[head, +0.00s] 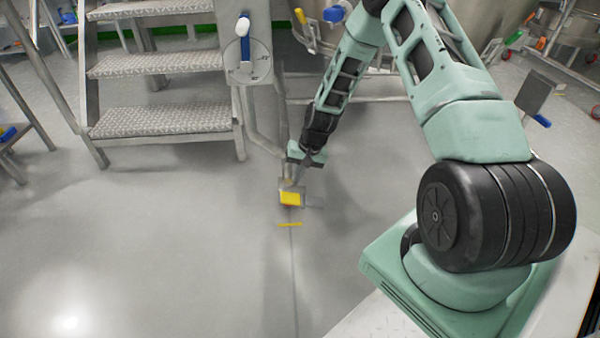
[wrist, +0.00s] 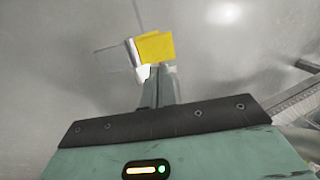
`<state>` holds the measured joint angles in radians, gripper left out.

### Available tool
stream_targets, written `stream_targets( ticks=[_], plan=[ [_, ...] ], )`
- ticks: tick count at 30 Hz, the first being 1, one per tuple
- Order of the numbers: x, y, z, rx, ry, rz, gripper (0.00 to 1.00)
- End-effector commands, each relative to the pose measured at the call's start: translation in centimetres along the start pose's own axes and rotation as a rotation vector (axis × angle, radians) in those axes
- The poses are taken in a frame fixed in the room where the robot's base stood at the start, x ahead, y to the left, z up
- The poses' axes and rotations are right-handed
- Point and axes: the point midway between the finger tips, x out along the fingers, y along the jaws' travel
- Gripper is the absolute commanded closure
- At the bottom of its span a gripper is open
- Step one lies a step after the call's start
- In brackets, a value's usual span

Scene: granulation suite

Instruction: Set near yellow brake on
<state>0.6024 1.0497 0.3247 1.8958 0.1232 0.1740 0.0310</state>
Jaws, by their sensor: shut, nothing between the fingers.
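The near yellow brake (head: 290,199) is a small yellow pad low over the grey floor, in the middle of the head view. In the wrist view the yellow pad (wrist: 157,46) lies just beyond the fingertips, with a grey plate (wrist: 112,57) to its left. My gripper (head: 291,184) points down at the yellow pad, shut and empty. Its fingers (wrist: 154,76) overlap the pad's lower edge in the wrist view; I cannot tell whether they touch it. The mounting behind the pad is partly hidden by my gripper.
Metal steps (head: 160,120) stand at the left, beside a grey post with a round dial and blue handle (head: 244,28). Another yellow pad (head: 300,16) and a blue one (head: 335,14) show farther back. A thin yellow strip (head: 290,224) shows nearer. The floor at the lower left is clear.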

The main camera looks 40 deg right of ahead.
Motion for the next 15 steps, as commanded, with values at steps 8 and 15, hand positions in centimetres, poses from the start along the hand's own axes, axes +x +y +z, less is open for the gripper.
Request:
stream_targets(
  ticks=[8,15],
  plan=[
    [5.7,0.1,0.0,-0.001,0.001,0.0,1.0],
    [7.4,0.0,0.0,-0.001,0.001,0.0,1.0]
  ],
)
